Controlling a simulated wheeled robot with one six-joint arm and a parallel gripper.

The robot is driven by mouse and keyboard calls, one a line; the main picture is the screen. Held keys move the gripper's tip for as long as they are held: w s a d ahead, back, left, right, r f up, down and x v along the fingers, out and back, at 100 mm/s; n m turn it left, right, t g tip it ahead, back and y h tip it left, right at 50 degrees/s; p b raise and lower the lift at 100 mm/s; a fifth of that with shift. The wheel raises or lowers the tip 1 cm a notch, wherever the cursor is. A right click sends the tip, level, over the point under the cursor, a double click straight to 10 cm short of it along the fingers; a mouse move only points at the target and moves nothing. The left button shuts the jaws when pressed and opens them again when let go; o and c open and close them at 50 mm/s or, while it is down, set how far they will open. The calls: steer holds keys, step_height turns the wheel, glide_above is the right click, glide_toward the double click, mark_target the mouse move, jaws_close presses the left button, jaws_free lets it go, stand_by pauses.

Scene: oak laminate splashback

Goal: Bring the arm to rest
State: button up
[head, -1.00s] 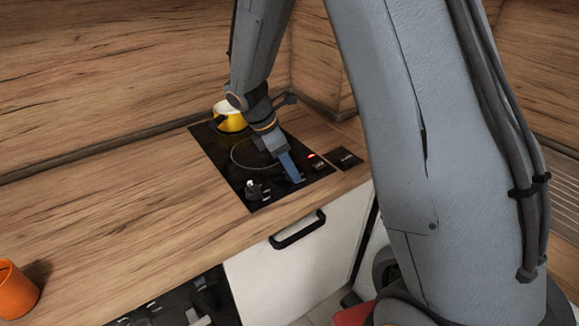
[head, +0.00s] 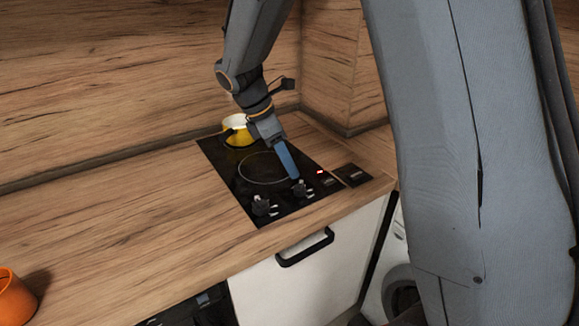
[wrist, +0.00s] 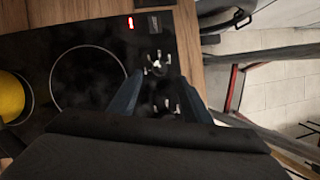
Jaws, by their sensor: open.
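My gripper (head: 291,177) is over the front part of the black cooktop (head: 228,174), with its blue fingers pointing down near the knobs. In the wrist view my gripper (wrist: 165,92) shows two blue fingers spread apart, with nothing held between them. One knob (wrist: 157,64) shows just beyond the fingertips, and another knob (wrist: 166,105) shows between the fingers. In the head view the right knob (head: 300,188) is close to the fingertips; I cannot tell if they touch. The left knob (head: 262,205) stands clear of the gripper. A red light (head: 320,171) glows by the cooktop's right edge.
A yellow pot (head: 238,136) stands on the rear of the cooktop, close behind my wrist. An orange cup (head: 14,299) is at the counter's near left. The wooden splashback rises behind. The counter (head: 120,220) left of the cooktop is clear.

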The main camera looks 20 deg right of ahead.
steer(key=shift+s, duration=0.1)
steer(key=s+m+y, duration=0.1)
steer(key=s+m, duration=0.2)
steer(key=s+d+f+m+y, duration=0.1)
steer(key=s+m, duration=0.2)
steer(key=s+d+f+m+y, duration=0.1)
steer(key=s+m, duration=0.2)
steer(key=shift+s+d+f, duration=0.1)
steer(key=shift+s, duration=0.15)
steer(key=s+d+f+m+t+y, duration=0.1)
steer(key=s+m, duration=0.7)
steer(key=m, duration=0.1)
steer(key=shift+f+t+y, duration=0.3)
steer(key=shift+f, duration=0.1)
